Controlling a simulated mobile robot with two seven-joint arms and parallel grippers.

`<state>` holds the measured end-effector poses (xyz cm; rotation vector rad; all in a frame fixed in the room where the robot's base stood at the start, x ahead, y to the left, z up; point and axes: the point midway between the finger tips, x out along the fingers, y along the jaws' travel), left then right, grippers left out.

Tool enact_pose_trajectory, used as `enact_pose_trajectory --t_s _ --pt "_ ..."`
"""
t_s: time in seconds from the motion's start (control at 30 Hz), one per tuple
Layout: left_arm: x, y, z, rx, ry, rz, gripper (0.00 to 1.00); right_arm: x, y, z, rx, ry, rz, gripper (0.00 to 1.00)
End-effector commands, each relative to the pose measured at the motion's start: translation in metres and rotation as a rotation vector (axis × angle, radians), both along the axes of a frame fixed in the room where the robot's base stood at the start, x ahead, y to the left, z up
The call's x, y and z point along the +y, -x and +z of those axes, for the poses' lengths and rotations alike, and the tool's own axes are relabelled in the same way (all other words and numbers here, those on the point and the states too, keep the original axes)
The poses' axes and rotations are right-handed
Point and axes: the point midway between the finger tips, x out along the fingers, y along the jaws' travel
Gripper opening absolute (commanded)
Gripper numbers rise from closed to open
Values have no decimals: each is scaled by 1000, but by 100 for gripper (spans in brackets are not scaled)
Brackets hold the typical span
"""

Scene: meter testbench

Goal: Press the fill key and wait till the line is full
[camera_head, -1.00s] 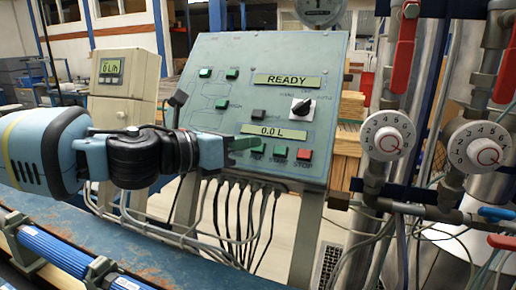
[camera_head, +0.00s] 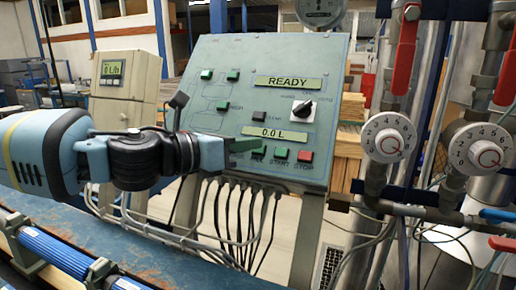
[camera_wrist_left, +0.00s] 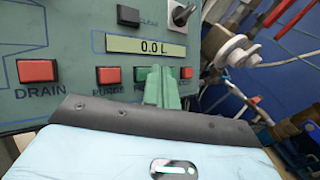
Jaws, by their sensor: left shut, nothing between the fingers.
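The sloped grey-green test panel (camera_head: 330,60) carries several keys and two displays. The upper display (camera_head: 290,82) reads READY and the lower one (camera_head: 275,132) reads 0.0 L. My left gripper (camera_head: 246,145) is shut and empty, its green fingertips in front of the bottom key row. In the left wrist view the fingers (camera_wrist_left: 162,88) point at this row, right of the red PURGE key (camera_wrist_left: 108,75). They partly cover a key (camera_wrist_left: 141,75) whose label starts with F. I cannot tell whether they touch it. My right gripper is not in view.
A red DRAIN key (camera_wrist_left: 37,71) sits left of PURGE. The red STOP key (camera_head: 305,156) is right of the green START key (camera_head: 280,153). A grey flow meter (camera_head: 113,70) reads 0 L/h. Pipes with dial valves (camera_head: 388,138) stand at the right. Cables hang below the panel.

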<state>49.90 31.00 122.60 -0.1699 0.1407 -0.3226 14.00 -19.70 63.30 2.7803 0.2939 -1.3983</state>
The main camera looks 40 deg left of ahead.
Motion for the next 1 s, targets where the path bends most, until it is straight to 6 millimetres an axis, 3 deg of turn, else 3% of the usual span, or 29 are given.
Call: enact_pose_trajectory --t_s 1.0 --pt "1 -5 -6 2 0 1 0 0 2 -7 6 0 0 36"
